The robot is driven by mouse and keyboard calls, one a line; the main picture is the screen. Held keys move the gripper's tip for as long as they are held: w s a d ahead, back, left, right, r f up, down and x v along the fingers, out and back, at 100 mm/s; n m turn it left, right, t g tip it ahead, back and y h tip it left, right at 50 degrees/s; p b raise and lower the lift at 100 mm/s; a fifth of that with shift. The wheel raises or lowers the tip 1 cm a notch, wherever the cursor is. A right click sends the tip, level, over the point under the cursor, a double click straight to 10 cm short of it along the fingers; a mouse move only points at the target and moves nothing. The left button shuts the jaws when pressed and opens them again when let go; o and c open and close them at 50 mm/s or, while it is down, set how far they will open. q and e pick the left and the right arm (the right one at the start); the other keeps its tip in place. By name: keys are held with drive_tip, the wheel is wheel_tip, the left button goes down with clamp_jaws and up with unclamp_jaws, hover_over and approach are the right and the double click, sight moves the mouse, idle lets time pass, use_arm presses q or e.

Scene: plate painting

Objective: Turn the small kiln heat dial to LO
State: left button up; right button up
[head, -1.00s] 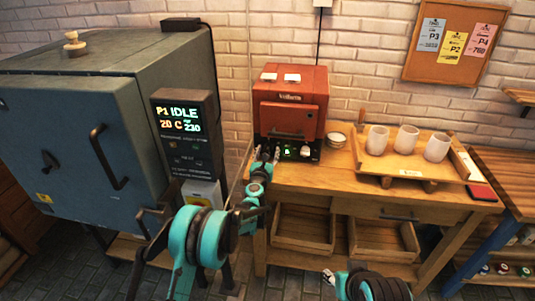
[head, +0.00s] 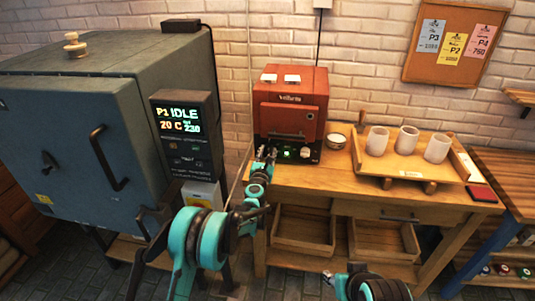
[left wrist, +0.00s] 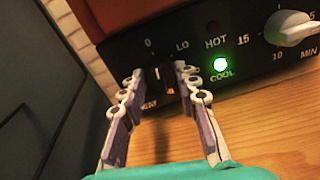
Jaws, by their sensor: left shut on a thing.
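The small kiln (head: 290,105) is a red box on the wooden bench in the head view. Its black front panel (left wrist: 240,72) fills the top of the left wrist view. The heat dial (left wrist: 160,75) is a dark knob below the marks 0 and LO. My left gripper (left wrist: 160,80) is shut on the dial, one finger on each side. The dial's pointer is too dark to read, and the fingers cover its lower marks. In the head view my left gripper (head: 267,153) is at the panel's left end. My right gripper (head: 328,278) is low in front, small and unclear.
A white timer knob (left wrist: 290,28) is right of the dial, with a lit green COOL lamp (left wrist: 220,64) between. A large blue kiln (head: 70,130) stands at left. A bowl (head: 335,141) and a tray (head: 405,168) with white cups are on the bench at right.

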use_arm(q)
drive_tip(key=m, duration=0.5)
drive_tip(key=shift+m+b, duration=0.3)
drive_tip(key=shift+m, duration=2.1)
